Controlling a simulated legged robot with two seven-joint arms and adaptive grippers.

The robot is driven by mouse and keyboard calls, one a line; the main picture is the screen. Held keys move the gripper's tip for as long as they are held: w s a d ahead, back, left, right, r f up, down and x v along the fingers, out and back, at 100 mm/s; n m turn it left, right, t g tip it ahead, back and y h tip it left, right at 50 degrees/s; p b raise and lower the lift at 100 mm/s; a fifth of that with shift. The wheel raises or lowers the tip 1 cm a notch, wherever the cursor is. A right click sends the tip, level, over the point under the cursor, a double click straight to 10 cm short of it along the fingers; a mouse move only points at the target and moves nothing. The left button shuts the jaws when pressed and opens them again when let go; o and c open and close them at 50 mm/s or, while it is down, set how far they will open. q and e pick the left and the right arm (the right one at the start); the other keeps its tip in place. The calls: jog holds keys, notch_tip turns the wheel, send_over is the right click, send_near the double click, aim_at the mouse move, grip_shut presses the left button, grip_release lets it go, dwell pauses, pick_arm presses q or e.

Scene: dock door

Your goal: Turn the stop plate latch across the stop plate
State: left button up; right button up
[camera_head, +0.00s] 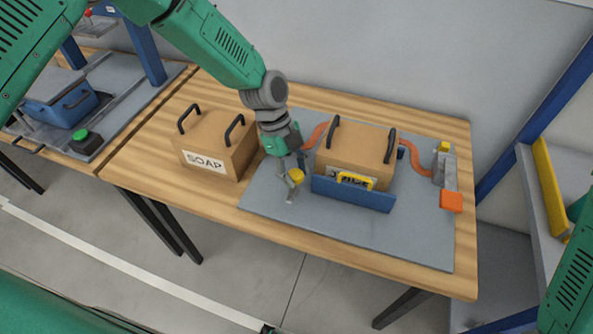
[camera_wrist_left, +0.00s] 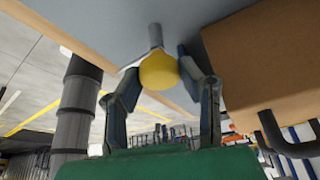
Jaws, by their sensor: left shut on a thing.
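The stop plate (camera_head: 350,194) is a blue upright plate on the grey board, standing in front of a cardboard box (camera_head: 362,148), with a yellow handle (camera_head: 356,180) on it. The stop plate latch has a yellow knob (camera_head: 297,175) on a grey bar, left of the plate and apart from it. In the wrist view the yellow knob (camera_wrist_left: 158,72) sits between the two fingers of my left gripper (camera_wrist_left: 160,82), which is shut on it. The left gripper hides part of the latch in the head view. My right gripper is out of view.
A box marked SOAP (camera_head: 215,142) with black handles stands on the wooden table left of my left gripper. Orange hoses run beside the middle box, and an orange block (camera_head: 451,202) lies right. The grey board's front (camera_head: 400,240) is clear.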

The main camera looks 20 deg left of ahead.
pick_arm(q)
jog(key=shift+w, duration=0.15)
jog(key=n, duration=0.2)
jog(key=n+t, duration=0.1)
jog(key=n, duration=0.1)
jog(key=shift+r+t+h, duration=0.1)
jog(key=shift+t+h, duration=0.2)
jog(key=n+t, duration=0.1)
jog(key=n, duration=0.3)
jog(key=shift+t+p, duration=0.35)
jog(key=shift+t, duration=0.05)
jog(key=n, duration=0.2)
jog(key=n+t+y+p, duration=0.1)
jog(key=n, duration=0.2)
jog(key=shift+t, duration=0.3)
jog(key=n+y, duration=0.1)
jog(key=n, duration=0.1)
jog(key=n+t+p, duration=0.1)
jog(key=n, duration=0.1)
jog(key=shift+n+y, duration=0.3)
jog(key=shift+y, duration=0.1)
jog(key=o, duration=1.1)
